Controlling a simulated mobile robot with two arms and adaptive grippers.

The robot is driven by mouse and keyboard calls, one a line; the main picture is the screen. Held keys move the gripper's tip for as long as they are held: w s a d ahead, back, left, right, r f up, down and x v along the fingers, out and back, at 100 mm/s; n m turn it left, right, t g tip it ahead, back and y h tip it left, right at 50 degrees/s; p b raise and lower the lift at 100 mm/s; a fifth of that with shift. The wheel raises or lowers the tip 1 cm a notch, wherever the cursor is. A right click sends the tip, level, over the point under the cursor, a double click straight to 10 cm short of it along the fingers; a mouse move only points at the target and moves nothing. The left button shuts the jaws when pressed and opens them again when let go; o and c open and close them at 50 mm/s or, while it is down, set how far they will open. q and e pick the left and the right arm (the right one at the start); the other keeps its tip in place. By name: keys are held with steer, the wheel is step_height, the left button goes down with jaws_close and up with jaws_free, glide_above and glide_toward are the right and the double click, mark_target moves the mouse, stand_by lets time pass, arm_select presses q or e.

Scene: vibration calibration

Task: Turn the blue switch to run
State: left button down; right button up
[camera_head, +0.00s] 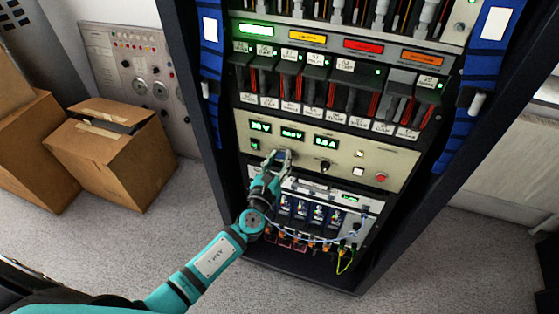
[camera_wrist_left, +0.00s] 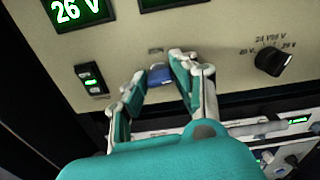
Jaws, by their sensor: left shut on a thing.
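The blue switch (camera_wrist_left: 160,75) sits on the beige panel (camera_wrist_left: 220,25), between my left gripper's fingertips in the left wrist view. My left gripper (camera_wrist_left: 160,68) is shut on it. In the head view my left gripper (camera_head: 277,160) reaches up from the lower left to the panel (camera_head: 410,172), and its fingers hide the switch. I cannot read the switch's label or its setting. My right gripper is in neither view.
A black knob (camera_head: 324,166) sits right of my gripper, with a red button (camera_head: 381,177) farther right. Green displays (camera_head: 292,134) are above. Cables (camera_head: 320,240) hang on the unit below. Cardboard boxes (camera_head: 105,158) stand left of the rack.

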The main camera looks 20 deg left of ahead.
arm_select(q)
steer(key=shift+f+n+b, duration=0.1)
steer(key=shift+n+b, duration=3)
steer(key=shift+n, duration=5.1)
steer(key=c, duration=1)
jaws_free()
steer(key=shift+c, duration=0.2)
steer(key=shift+s, duration=0.1)
steer(key=s, duration=1.2)
steer(key=shift+a, duration=0.2)
